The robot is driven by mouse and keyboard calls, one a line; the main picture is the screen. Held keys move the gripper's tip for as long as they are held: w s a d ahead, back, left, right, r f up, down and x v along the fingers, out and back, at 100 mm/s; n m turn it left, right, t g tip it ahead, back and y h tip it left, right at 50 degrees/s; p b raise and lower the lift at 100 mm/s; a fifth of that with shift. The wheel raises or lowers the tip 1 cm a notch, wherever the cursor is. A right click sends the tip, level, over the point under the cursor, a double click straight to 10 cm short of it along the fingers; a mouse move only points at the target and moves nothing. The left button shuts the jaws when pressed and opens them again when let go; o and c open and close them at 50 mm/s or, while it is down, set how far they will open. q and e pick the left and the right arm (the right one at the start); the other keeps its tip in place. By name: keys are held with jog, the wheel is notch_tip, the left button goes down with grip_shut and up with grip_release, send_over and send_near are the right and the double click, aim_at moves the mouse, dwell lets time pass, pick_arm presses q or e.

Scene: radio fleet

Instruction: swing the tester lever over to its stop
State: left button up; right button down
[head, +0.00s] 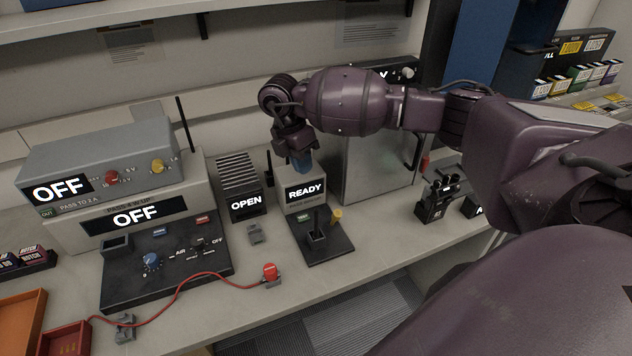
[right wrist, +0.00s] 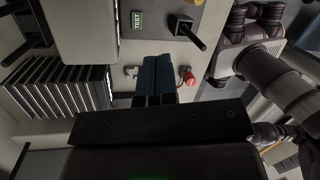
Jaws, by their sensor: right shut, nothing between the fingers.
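The tester is a grey box reading READY (head: 305,193) with a dark base plate (head: 325,247) in front. A short black lever (head: 317,221) stands up from a dark block on that plate, near a yellow knob (head: 337,214). The lever (right wrist: 190,32) also shows in the right wrist view, near a green TEST label (right wrist: 138,20). My right gripper (head: 302,163) is shut and empty, its blue fingertips together, pointing down just above the READY box. It is apart from the lever, behind and above it. My left gripper is not recognisable in either view.
An OPEN box (head: 246,204) with a finned top stands left of the tester. A grey metal cabinet (head: 378,170) stands behind right. A red plug (head: 271,271) with a red cable lies at the bench front. OFF units (head: 130,216) stand at left.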

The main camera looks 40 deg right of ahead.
aim_at(335, 218)
jog(key=x, duration=0.3)
jog(key=s+x, duration=0.1)
jog(key=x, duration=0.3)
jog(key=s+x, duration=0.1)
jog(key=x, duration=0.2)
jog(key=shift+s+d, duration=0.1)
jog(key=shift+d, duration=0.25)
jog(key=shift+s+d+f, duration=0.25)
jog(key=shift+s+f, duration=0.05)
jog(key=shift+s, duration=0.35)
jog(key=shift+p, duration=0.3)
jog(key=shift+s+a+r+t+p, duration=0.1)
jog(key=shift+s+r+t+p, duration=0.05)
jog(key=shift+s+t+p, duration=0.6)
jog(key=shift+s+a+p, duration=0.15)
jog(key=shift+s+p, duration=0.15)
jog(key=shift+p, duration=0.15)
jog(key=shift+f, duration=0.3)
jog(key=shift+w, duration=0.15)
